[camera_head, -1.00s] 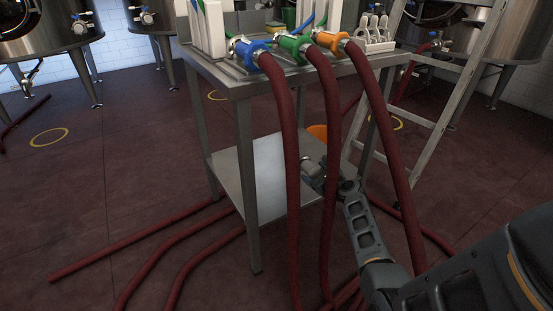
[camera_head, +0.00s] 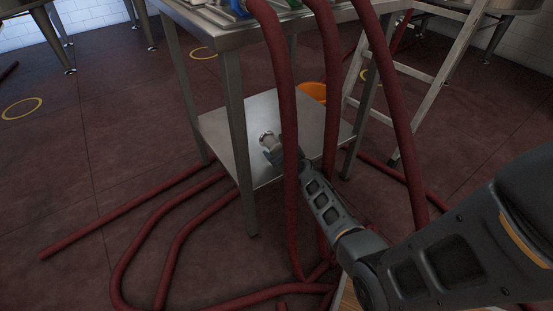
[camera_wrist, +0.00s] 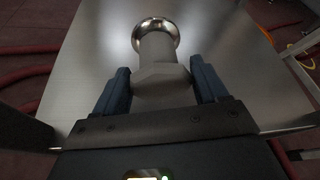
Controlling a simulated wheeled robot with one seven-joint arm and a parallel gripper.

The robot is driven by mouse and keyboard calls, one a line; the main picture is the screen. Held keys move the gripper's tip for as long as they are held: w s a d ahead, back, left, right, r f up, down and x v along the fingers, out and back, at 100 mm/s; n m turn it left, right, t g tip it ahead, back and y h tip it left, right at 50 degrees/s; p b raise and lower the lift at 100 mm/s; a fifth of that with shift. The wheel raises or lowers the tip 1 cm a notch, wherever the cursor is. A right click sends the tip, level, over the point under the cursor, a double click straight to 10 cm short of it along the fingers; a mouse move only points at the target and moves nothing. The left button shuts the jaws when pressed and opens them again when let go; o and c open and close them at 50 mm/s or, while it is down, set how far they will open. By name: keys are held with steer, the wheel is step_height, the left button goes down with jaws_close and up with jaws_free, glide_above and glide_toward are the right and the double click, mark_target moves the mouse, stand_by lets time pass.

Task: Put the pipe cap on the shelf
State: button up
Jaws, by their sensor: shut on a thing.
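The pipe cap (camera_wrist: 157,52) is a grey body with a shiny round metal end. It sits between the two blue fingers of my gripper (camera_wrist: 162,88), which is shut on it, with the round end pointing away from my wrist. In the head view the cap (camera_head: 267,138) shows at the tip of my arm, above the steel lower shelf (camera_head: 222,130) of the table. The shelf's bare surface fills much of the wrist view (camera_wrist: 225,50). I cannot tell whether the cap touches the shelf. A red hose partly hides my gripper (camera_head: 272,150) in the head view.
Several dark red hoses (camera_head: 328,90) hang from the table top (camera_head: 225,35) close around my arm. More hoses (camera_head: 130,215) lie on the floor. A metal ladder (camera_head: 445,85) stands at the right. The shelf looks clear.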

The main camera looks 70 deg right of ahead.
steer(key=shift+w+a+f+b, duration=0.1)
steer(key=shift+f+b, duration=1.85)
steer(key=shift+f, duration=0.1)
steer(key=shift+f, duration=0.2)
steer(key=o, duration=0.9)
steer(key=shift+a, duration=0.1)
steer(key=shift+o, duration=0.2)
